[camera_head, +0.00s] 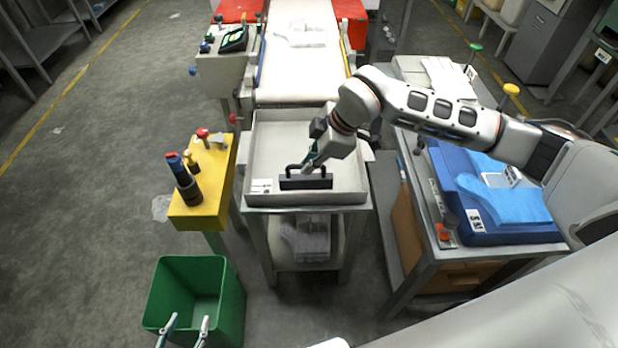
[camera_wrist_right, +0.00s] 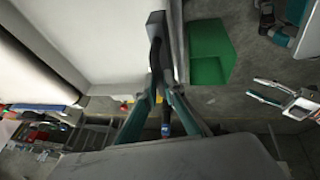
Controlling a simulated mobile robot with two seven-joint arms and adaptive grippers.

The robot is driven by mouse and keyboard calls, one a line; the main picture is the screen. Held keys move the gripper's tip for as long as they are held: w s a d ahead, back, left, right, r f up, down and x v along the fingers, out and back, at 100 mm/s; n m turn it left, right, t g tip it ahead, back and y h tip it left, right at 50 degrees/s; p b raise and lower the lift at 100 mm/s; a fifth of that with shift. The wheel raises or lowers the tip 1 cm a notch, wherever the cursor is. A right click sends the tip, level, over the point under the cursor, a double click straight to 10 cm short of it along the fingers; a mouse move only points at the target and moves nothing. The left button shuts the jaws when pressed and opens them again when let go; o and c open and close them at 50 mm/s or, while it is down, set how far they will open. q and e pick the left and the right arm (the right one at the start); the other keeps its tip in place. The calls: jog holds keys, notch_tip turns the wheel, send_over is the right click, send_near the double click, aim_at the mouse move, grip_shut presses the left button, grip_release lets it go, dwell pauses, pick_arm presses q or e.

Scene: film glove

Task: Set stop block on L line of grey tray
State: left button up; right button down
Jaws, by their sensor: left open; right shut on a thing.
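The black stop block (camera_head: 306,183) with its arched handle is at the front part of the grey tray (camera_head: 258,140). My right gripper (camera_head: 311,163) is shut on its handle from above. The right wrist view shows the block (camera_wrist_right: 156,22) end-on between the fingers (camera_wrist_right: 163,98). I cannot tell whether the block touches the tray floor. A small white label (camera_head: 261,186) lies left of the block; its letters and any line under the block are not readable. My left gripper (camera_head: 186,330) is open and empty at the bottom, over the green bin's front edge.
The green bin (camera_head: 170,285) stands on the floor, front left. A yellow stand (camera_head: 222,185) with bottles is left of the tray. A white conveyor (camera_head: 300,75) lies behind it. A blue case (camera_head: 450,205) with blue gloves (camera_head: 505,203) is right. The tray's rear floor is clear.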

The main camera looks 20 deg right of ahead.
aim_at(310, 177)
notch_tip(310, 177, down, 5)
jog(key=shift+r+b, duration=0.1)
jog(key=shift+b, duration=0.25)
pick_arm(q)
jog(key=shift+w+a, duration=0.1)
jog(key=shift+w, duration=0.15)
pick_arm(e)
jog(key=shift+w+f, duration=0.1)
jog(key=shift+f, duration=0.2)
jog(key=shift+f, duration=0.1)
jog(key=c, duration=2.1)
grip_release()
jog(key=shift+f, duration=0.1)
jog(key=shift+c, duration=0.2)
pick_arm(q)
jog(key=shift+s+f, duration=0.15)
jog(key=shift+f, duration=0.05)
